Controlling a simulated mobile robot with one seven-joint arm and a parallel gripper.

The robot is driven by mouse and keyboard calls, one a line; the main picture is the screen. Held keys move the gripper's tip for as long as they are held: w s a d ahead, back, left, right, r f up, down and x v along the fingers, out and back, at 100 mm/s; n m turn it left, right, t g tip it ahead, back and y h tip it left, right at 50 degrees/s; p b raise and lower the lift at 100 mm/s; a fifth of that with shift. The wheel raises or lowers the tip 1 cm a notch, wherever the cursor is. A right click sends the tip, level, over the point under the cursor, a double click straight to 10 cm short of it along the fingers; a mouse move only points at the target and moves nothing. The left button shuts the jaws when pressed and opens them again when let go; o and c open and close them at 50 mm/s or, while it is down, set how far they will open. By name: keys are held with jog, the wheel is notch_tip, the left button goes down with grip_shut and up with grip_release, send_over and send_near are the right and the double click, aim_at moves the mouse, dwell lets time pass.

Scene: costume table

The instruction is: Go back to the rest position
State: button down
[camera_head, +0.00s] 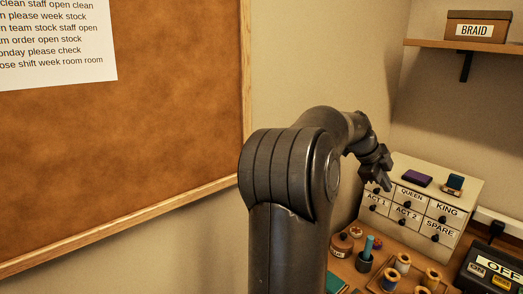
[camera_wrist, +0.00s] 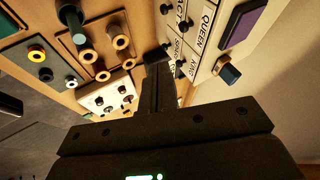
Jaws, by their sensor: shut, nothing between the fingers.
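My gripper (camera_head: 385,184) is in front of the upper left of a white drawer cabinet (camera_head: 462,190) with labels such as QUEEN and KING. Whether it touches the cabinet cannot be told. In the wrist view, my gripper's fingers (camera_wrist: 158,88) are together and empty, with the table things and the cabinet's labelled front (camera_wrist: 202,85) beyond them. My arm stands bent in the middle of the head view and hides part of the table.
A purple block (camera_head: 417,178) and a small blue-topped item (camera_head: 455,182) lie on the cabinet. Several thread spools (camera_head: 403,262) and a dark box marked OFF (camera_head: 494,262) are on the table. A corkboard (camera_head: 170,130) hangs left. A BRAID box (camera_head: 476,27) sits on a shelf (camera_head: 462,47).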

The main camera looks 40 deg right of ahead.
jog(key=w+a+n+t+y, duration=0.15)
jog(key=w+a+n, duration=0.35)
jog(key=a+n, duration=0.7)
jog(key=w+a+n+t+y, duration=0.1)
jog(key=w+a+n+t, duration=0.25)
jog(key=a+n, duration=0.8)
jog(key=s+a+f+n+t+y, duration=0.1)
jog(key=a+n, duration=0.4)
jog(key=a, duration=1.2)
jog(key=s+a+f+n+t+y, duration=0.1)
jog(key=a+n+t, duration=0.3)
jog(key=a, duration=1.3)
jog(key=shift+a+f+n+y, duration=0.15)
jog(key=shift+f+n+y, duration=0.4)
jog(key=shift+f+n, duration=0.4)
jog(key=shift+r, duration=0.1)
